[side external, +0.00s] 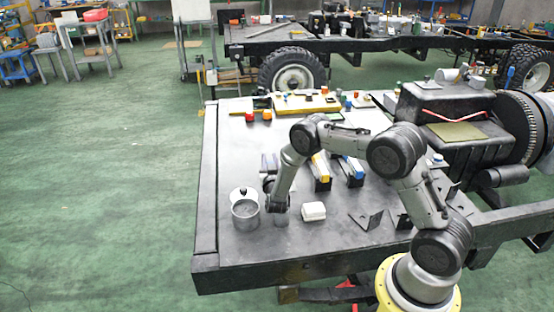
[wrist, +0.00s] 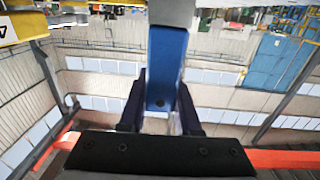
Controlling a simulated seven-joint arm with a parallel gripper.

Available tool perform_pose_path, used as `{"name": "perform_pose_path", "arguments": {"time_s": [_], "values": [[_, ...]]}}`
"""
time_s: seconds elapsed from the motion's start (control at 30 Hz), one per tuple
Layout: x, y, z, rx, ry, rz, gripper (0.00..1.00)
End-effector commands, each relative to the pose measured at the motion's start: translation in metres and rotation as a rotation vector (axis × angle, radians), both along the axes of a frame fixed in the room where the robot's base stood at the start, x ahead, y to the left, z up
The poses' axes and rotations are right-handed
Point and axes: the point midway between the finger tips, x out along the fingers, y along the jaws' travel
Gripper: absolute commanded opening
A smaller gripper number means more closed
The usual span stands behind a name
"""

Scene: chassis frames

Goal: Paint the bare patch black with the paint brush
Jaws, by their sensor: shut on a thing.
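My gripper (wrist: 160,98) is shut on a blue bar-like handle (wrist: 166,62), which I take to be the paint brush. A pale grey part crosses its far end at the top of the wrist view; bristles cannot be made out. The can's contents are not clear. An olive-tan patch (side external: 457,133) shows on the dark machine body at the right; I cannot tell whether it is the bare patch.
A white block (side external: 313,211) and dark brackets (side external: 366,220) lie on the grey bench (side external: 224,150). A yellow-topped item (side external: 321,168) and a blue-topped item (side external: 350,168) stand behind my arm. A yellow tray (side external: 306,104) is at the back. The bench's left strip is clear.

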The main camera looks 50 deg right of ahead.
Motion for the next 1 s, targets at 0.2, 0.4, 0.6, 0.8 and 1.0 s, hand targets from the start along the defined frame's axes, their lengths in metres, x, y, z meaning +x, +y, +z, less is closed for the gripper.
{"name": "perform_pose_path", "arguments": {"time_s": [0.2,0.4,0.6,0.8,1.0], "values": [[0.007,0.007,0.020,0.000,-0.005,0.000,0.00],[0.006,0.006,0.036,0.001,-0.001,0.000,0.00],[0.006,0.006,0.055,0.001,-0.001,0.000,0.00],[0.006,0.006,0.071,0.001,-0.001,0.000,0.00],[0.006,0.006,0.080,0.001,0.000,0.000,0.00]]}}
